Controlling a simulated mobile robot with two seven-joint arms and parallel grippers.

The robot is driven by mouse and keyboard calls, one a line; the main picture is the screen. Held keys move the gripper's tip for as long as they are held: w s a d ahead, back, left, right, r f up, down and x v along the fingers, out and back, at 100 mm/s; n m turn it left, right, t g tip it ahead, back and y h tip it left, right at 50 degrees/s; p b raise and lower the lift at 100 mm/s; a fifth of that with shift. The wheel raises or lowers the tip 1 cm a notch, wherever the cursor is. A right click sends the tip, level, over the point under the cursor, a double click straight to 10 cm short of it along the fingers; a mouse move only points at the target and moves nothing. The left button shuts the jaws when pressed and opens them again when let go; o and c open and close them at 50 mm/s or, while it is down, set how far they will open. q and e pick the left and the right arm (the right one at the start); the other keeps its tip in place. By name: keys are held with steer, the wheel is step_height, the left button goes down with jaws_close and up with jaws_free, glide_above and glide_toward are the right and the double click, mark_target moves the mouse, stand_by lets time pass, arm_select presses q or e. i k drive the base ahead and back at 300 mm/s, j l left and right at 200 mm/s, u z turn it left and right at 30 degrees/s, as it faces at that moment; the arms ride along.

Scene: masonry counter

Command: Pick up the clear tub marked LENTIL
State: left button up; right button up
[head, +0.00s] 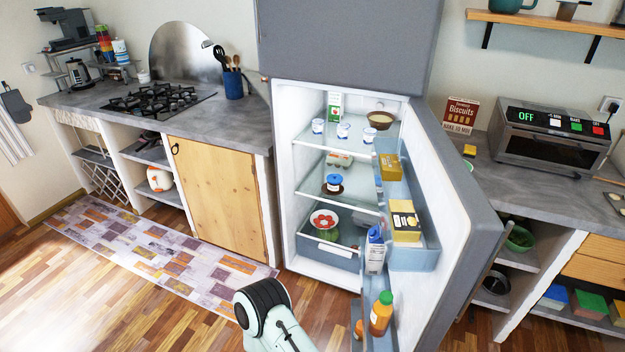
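I cannot make out a clear tub with a readable LENTIL mark. The open fridge (325,266) holds several small containers. Three small white-and-blue tubs (343,131) stand on its top shelf, their lettering too small to read. A blue-lidded container (333,183) sits on a dark round dish on the middle shelf. A mint and black link of my own arm shows at the bottom centre. No gripper fingers of either arm are in view.
The fridge door (458,240) stands open to the right, its racks holding a yellow box (405,236), a carton (375,258) and an orange bottle (381,313). A toaster oven (552,140) is on the right counter. Wooden floor and a patterned rug (150,246) lie left.

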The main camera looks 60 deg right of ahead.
mark_target(333, 189)
steer(key=i+z, duration=0.5)
steer(key=i, duration=0.15)
steer(key=i+j+z, duration=0.25)
steer(key=i+z, duration=0.2)
steer(key=i, duration=0.2)
steer(key=i+l+z, duration=0.1)
steer(key=i+z, duration=0.6)
steer(key=z, duration=0.25)
steer(key=i+z, duration=0.45)
steer(key=i+l+z, duration=0.1)
steer(key=i+z, duration=0.2)
steer(key=z, duration=0.15)
steer(key=i+z, duration=0.25)
steer(key=z, duration=0.25)
steer(key=i+j+z, duration=0.2)
steer(key=z, duration=0.25)
steer(key=i, duration=0.1)
